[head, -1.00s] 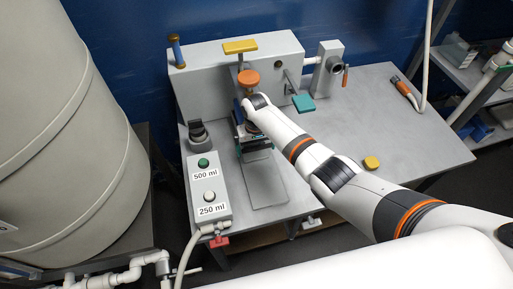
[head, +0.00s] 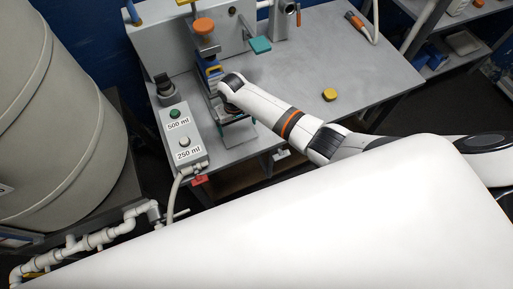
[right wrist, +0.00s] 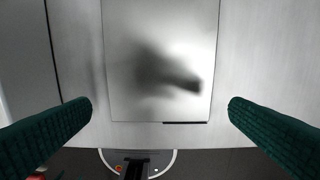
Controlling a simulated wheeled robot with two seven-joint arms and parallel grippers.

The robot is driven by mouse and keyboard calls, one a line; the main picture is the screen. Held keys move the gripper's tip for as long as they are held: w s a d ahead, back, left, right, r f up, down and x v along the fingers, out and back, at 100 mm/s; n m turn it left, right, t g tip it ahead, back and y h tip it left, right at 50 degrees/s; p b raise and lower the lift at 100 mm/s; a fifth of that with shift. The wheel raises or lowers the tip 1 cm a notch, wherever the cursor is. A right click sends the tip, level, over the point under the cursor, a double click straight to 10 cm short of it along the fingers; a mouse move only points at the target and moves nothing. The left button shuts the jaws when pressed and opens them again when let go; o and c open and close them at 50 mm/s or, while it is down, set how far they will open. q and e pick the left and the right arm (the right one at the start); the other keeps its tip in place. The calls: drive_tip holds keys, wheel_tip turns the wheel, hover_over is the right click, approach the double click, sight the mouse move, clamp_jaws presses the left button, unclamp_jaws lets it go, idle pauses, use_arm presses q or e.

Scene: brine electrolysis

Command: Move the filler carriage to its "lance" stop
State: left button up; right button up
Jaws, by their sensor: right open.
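The filler machine's grey back housing (head: 165,50) stands on the grey bench, with an orange round knob (head: 204,26) at its front. A blue and yellow part (head: 213,72) shows below the knob, partly hidden by my right arm; I cannot tell whether it is the carriage. No "lance" mark is legible. My right gripper (head: 236,120) is over the flat plate in front of the housing, mostly hidden under its wrist. In the right wrist view its green-padded fingers (right wrist: 160,112) are wide apart and empty above the pale plate (right wrist: 150,100), which carries a dark shadow. My left gripper is out of view.
A control box (head: 185,140) with "500 ml" and "250 ml" buttons is left of my right gripper. A teal paddle (head: 260,45) sticks out at the right. A large tank (head: 60,120) stands at the left.

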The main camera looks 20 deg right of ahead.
drive_tip(key=s+p, duration=0.2)
drive_tip(key=s, duration=0.2)
drive_tip(key=s+p, duration=0.2)
drive_tip(key=s, duration=0.2)
drive_tip(key=shift+s+d+r, duration=0.2)
drive_tip(key=shift+s, duration=0.05)
wheel_tip(320, 180, up, 12)
drive_tip(key=b, duration=0.1)
drive_tip(key=s+a+n+t+y, duration=0.1)
drive_tip(key=s, duration=0.5)
drive_tip(key=shift+f, duration=0.45)
drive_tip(key=shift+f, duration=0.1)
